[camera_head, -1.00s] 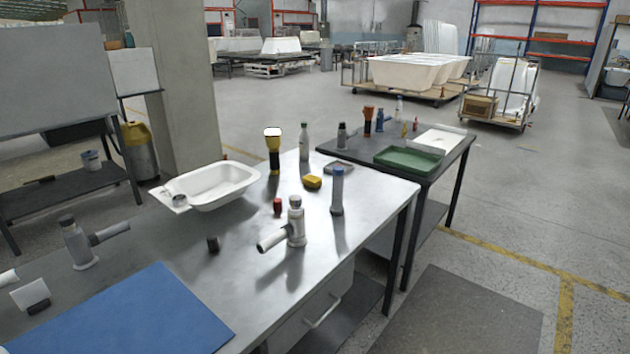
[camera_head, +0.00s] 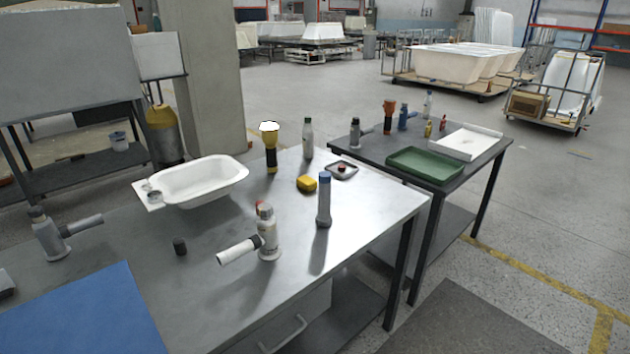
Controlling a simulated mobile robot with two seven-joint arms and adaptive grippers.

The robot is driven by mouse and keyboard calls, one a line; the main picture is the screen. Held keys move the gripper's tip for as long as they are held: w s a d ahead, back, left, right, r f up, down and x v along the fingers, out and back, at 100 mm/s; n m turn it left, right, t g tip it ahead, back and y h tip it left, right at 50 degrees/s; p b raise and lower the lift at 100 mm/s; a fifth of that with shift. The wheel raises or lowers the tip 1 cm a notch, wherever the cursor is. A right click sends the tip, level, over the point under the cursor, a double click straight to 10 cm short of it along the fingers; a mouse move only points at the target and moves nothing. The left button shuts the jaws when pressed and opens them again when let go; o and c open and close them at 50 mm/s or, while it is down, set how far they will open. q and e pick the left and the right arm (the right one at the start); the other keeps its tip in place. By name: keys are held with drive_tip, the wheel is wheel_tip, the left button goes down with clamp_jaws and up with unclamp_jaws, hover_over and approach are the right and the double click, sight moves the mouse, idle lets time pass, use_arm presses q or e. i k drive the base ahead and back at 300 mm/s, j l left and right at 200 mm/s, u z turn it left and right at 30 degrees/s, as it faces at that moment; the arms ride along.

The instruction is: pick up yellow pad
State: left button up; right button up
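The yellow pad (camera_head: 306,184) is a small rounded block lying on the grey metal table (camera_head: 369,206), right of centre in the head view. It lies between a black-and-yellow flashlight (camera_head: 271,150) and an upright grey cylinder with a blue cap (camera_head: 324,200). The pad shows clearly, with nothing on top of it. Neither of my grippers is in view.
A white basin (camera_head: 205,180), a grey bottle-like tool with a side tube (camera_head: 266,234) and a small dark tray (camera_head: 341,170) stand around the pad. A blue mat (camera_head: 85,315) lies front left. A second table with a green tray (camera_head: 425,166) stands right.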

sight(308, 184)
drive_tip(key=i+l, duration=0.15)
drive_tip(key=l, duration=0.2)
drive_tip(key=i+l+u, duration=0.1)
drive_tip(key=l, duration=0.3)
drive_tip(key=i+l, duration=0.2)
drive_tip(key=l, duration=0.15)
drive_tip(key=i+l+u, duration=0.15)
drive_tip(key=l, duration=0.25)
drive_tip(key=i+l, duration=0.1)
drive_tip(key=l, duration=0.25)
